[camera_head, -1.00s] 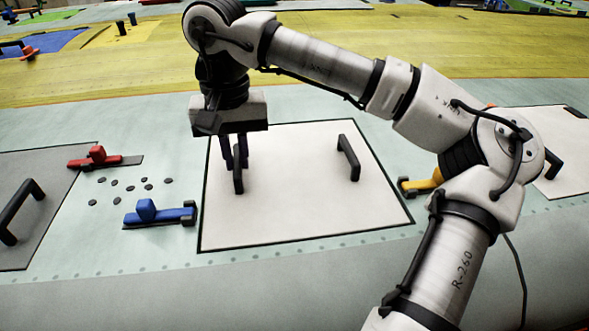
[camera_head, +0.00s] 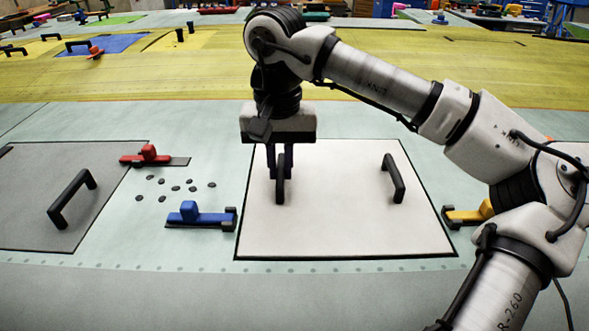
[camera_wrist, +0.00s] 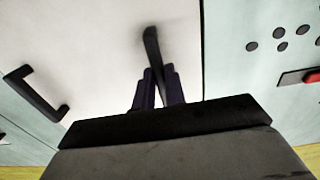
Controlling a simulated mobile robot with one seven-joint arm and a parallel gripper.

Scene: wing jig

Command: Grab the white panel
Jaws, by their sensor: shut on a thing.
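The white panel (camera_head: 340,215) lies flat on the pale green wing surface, with a dark outline around it. It has two black handles, a left one (camera_head: 280,190) and a right one (camera_head: 393,177). My gripper (camera_head: 282,172) points down at the left handle and is shut on it. In the wrist view the fingers (camera_wrist: 158,88) sit on both sides of that black handle (camera_wrist: 152,45), and the white panel (camera_wrist: 110,50) fills the middle. The panel looks seated in its outline; I cannot tell any lift.
A grey panel (camera_head: 60,190) with a black handle lies at left. A red clamp (camera_head: 150,155), a blue clamp (camera_head: 200,215) and several dark discs (camera_head: 175,188) lie between the panels. A yellow clamp (camera_head: 470,213) is right of the white panel. A yellow band (camera_head: 200,75) lies behind.

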